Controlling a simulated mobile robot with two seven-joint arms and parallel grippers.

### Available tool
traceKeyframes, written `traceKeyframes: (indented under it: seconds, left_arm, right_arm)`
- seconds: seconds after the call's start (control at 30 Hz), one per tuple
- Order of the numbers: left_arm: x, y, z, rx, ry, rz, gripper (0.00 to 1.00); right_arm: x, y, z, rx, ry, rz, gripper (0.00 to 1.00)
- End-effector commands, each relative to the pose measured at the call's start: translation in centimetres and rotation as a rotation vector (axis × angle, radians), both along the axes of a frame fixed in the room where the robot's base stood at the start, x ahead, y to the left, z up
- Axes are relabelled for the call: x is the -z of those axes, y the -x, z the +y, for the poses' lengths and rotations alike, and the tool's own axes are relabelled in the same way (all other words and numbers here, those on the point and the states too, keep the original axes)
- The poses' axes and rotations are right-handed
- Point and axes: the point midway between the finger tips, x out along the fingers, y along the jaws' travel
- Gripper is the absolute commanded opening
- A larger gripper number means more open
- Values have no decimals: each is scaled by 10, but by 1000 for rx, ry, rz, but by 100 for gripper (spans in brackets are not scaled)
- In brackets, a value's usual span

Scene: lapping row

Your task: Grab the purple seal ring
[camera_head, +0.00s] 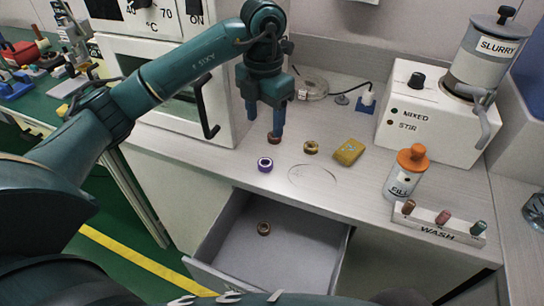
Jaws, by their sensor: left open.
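The purple seal ring (265,164) lies flat on the light counter (225,163), near its front edge above the open drawer. It is purple around a pale centre and nothing covers it. My left gripper (265,127) points down over the counter, behind the purple ring in the picture. Its two fingers are apart with nothing held between them. A dark red ring (274,139) lies at the tip of its right-hand finger; I cannot tell whether they touch. My right gripper does not show.
A brass ring (311,147) and a yellow block (349,152) lie to the right. A brown ring (263,229) lies in the open drawer (300,236). A white bottle (402,183), a WASH rack (440,225) and a slurry machine (427,112) stand farther right. An oven (222,105) stands left.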

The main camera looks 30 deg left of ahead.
Motion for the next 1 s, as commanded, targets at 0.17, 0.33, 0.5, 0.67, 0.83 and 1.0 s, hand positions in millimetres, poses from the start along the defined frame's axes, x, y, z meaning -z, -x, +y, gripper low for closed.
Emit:
traceKeyframes:
  seconds: [0.17, 0.33, 0.5, 0.67, 0.83, 1.0]
  left_arm:
    - [37, 1, 0, 1, 0, 6, 60]
    - [62, 1, 0, 2, 3, 4, 60]
    - [72, 0, -1, 3, 3, 3, 60]
    - [94, -1, 1, 2, 4, 6, 60]
    - [116, -3, 1, 3, 4, 4, 60]
    - [122, -3, 1, 4, 5, 2, 60]
  right_arm:
    - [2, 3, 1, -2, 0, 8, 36]
    - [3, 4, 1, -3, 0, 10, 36]
    - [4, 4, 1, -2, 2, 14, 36]
    - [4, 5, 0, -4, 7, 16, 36]
    - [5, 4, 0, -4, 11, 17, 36]
    - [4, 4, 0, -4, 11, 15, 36]
